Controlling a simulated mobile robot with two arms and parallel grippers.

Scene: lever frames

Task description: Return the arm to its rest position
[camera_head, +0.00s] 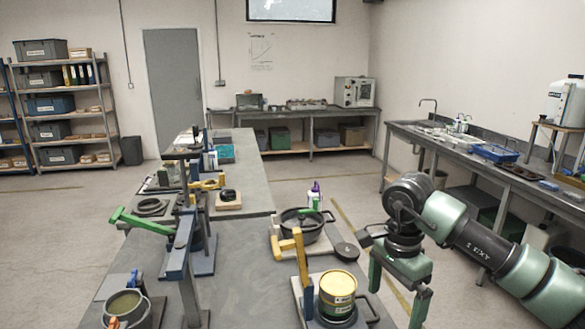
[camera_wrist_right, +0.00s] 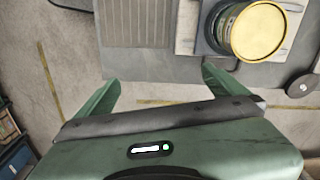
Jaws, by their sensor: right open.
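My right arm comes in from the right with green and black links. Its right gripper (camera_head: 398,298) is open and points down at the right edge of the near table (camera_head: 245,270). In the right wrist view the two green fingers of the gripper (camera_wrist_right: 158,88) are wide apart with nothing between them. A lever frame with a yellow arm (camera_head: 300,258) and a yellow can (camera_head: 337,290) stands to the left of the gripper, apart from it. A blue lever frame (camera_head: 182,255) with a green lever (camera_head: 140,220) stands further left. My left gripper does not show.
A dark pot (camera_head: 303,224) and a small round disc (camera_head: 346,252) stand near the table's right side. A bucket (camera_head: 127,308) is at the front left. A sink bench (camera_head: 450,145) runs along the right wall. Open floor (camera_head: 345,195) lies between table and bench.

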